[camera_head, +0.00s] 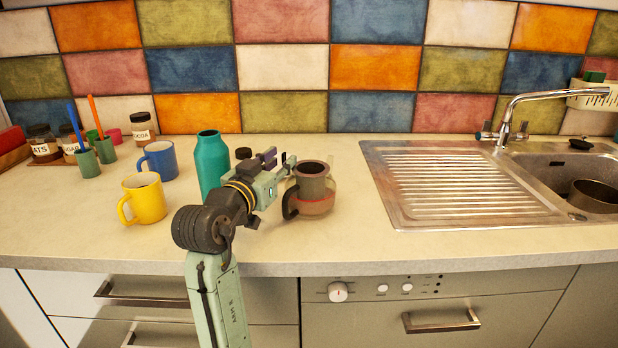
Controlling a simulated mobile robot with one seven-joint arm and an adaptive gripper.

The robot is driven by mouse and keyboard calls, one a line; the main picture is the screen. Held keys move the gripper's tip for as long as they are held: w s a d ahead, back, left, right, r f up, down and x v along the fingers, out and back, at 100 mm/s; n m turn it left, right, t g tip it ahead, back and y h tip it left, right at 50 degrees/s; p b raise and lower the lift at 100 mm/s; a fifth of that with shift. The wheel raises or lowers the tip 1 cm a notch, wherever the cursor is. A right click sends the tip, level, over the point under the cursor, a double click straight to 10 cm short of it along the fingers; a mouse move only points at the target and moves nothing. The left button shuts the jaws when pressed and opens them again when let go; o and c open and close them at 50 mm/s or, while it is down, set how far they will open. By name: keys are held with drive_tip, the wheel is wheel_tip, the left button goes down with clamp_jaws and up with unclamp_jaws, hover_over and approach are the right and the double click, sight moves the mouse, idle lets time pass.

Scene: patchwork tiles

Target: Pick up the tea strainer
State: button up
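A glass pot (318,206) with a dark handle and a red band stands on the counter right of the middle. A grey-brown, open-topped cylinder (313,186) sits upright in its mouth and looks like the tea strainer, though I cannot see any mesh. My gripper (279,160) is just left of the pot's upper part, with its fingers apart and nothing seen between them. I cannot tell whether the right finger touches the pot. A small dark round thing (243,153), perhaps a lid, lies behind my arm.
A teal bottle (208,162) stands close left of my arm. Yellow (148,201) and blue (160,161) mugs, jars and small cups stand further left. A steel drainboard (460,185) and sink with a pan (594,196) are at right. The front counter is clear.

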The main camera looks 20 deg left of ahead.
drive_tip(key=shift+w+d, duration=0.2)
drive_tip(key=shift+w, duration=1.1)
drive_tip(key=shift+c, duration=0.5)
clamp_jaws()
